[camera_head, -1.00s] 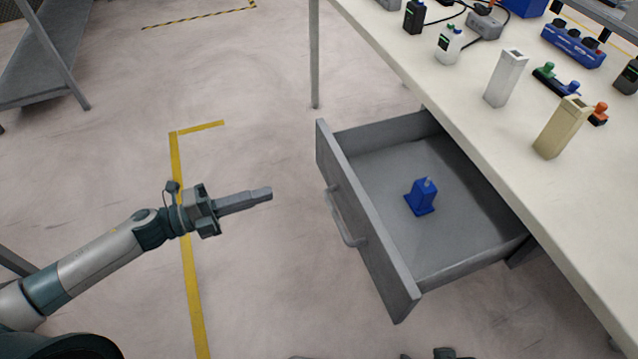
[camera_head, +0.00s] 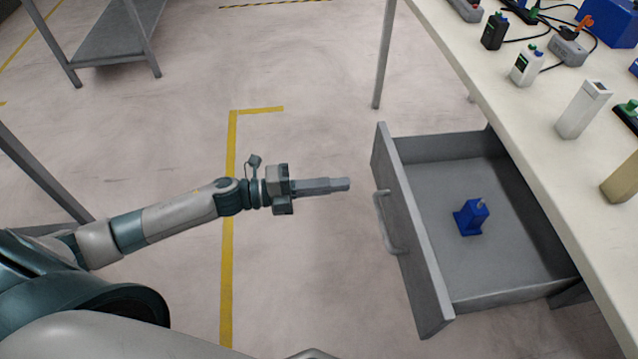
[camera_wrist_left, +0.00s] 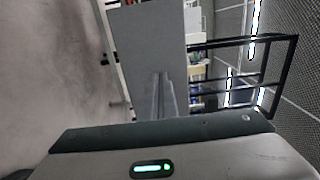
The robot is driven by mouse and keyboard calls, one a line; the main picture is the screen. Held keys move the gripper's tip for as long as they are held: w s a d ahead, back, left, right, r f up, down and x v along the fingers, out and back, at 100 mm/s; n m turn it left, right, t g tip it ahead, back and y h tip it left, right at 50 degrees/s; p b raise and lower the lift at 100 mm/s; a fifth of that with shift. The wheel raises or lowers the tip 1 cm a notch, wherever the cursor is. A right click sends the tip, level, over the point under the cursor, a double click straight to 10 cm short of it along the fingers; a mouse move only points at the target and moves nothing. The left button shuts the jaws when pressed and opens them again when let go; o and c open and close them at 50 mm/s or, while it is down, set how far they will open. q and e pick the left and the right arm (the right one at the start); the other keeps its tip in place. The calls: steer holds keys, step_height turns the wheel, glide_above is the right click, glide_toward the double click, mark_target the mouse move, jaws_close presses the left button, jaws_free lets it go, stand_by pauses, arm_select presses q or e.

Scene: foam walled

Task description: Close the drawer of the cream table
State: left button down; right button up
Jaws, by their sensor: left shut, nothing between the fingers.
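The cream table (camera_head: 545,125) stands at the right in the head view. Its grey drawer (camera_head: 505,283) is pulled well out, with its front panel (camera_head: 415,225) facing left. A bar handle (camera_head: 388,225) is on that panel. A blue object (camera_head: 471,217) lies inside the drawer. My left gripper (camera_head: 347,184) is shut and empty, pointing right toward the front panel. It is left of the panel, near the handle's upper end, with a gap between. In the left wrist view, the gripper (camera_wrist_left: 163,85) shows before a grey panel (camera_wrist_left: 150,40). My right gripper is not in view.
A table leg (camera_head: 384,55) is behind the drawer. A grey shelf (camera_head: 115,35) stands at the upper left. The floor left of the drawer is clear, with yellow tape (camera_head: 229,220).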

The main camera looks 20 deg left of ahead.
mark_target(387, 180)
arm_select(q)
steer(key=p+x, duration=0.1)
steer(key=x, duration=0.6)
steer(key=shift+w+d, duration=0.3)
steer(key=shift+d, duration=0.2)
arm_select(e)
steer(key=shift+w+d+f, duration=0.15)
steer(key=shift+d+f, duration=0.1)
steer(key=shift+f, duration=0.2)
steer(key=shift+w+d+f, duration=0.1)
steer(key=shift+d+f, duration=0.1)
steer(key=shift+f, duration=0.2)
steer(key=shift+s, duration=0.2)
